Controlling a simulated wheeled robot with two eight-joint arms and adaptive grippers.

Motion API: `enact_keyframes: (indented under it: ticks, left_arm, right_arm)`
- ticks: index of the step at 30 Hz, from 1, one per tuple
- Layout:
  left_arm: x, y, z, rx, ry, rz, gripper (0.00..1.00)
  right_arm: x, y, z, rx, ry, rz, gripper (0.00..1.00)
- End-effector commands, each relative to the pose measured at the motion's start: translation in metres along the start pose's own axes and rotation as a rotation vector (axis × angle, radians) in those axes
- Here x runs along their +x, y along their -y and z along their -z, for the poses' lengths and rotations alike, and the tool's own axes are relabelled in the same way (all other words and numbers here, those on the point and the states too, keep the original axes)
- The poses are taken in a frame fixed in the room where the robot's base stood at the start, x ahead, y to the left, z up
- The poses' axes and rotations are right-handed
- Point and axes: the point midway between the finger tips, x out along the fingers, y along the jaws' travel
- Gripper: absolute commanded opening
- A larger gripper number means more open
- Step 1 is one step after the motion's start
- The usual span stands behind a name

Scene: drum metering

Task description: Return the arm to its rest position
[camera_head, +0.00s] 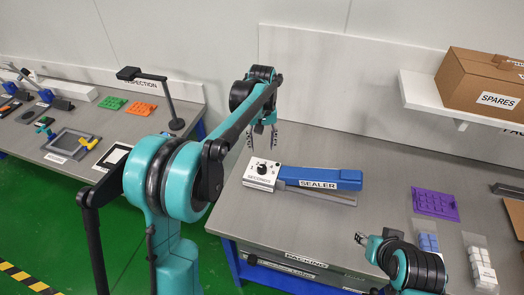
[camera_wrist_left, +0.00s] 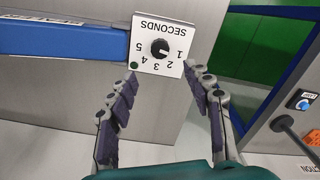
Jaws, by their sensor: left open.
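My left gripper (camera_head: 263,136) hangs above the back-left end of the sealer, over the bench, with its fingers apart and nothing between them. In the left wrist view the left gripper (camera_wrist_left: 163,80) shows open, with the white dial box (camera_wrist_left: 175,45) in front of its fingertips, apart from them as far as I can tell. The blue sealer (camera_head: 320,178) lies on the bench, with its white dial box (camera_head: 262,172) marked SECONDS at the left end. My right gripper (camera_head: 364,240) is small at the lower right near the bench's front edge; its jaws are unclear.
A purple tray (camera_head: 435,203) and bags of white and blue blocks (camera_head: 480,260) lie on the right of the grey bench (camera_head: 300,222). A shelf (camera_head: 432,98) with a SPARES box (camera_head: 484,84) overhangs it. A black lamp (camera_head: 168,100) stands on the inspection table at left.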

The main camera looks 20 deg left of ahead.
Motion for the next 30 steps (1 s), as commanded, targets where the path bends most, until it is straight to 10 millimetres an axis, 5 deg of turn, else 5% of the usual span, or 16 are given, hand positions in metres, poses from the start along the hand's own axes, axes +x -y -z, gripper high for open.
enact_keyframes:
  ticks: [19,30]
  left_arm:
    - [-0.009,0.004,-0.009,0.013,-0.019,-0.007,0.51]
    - [-0.042,0.044,-0.107,0.155,-0.250,-0.077,0.51]
  right_arm:
    - [0.001,0.000,-0.001,0.000,0.000,0.000,0.40]
    - [0.011,0.000,-0.008,0.000,0.000,0.000,0.40]
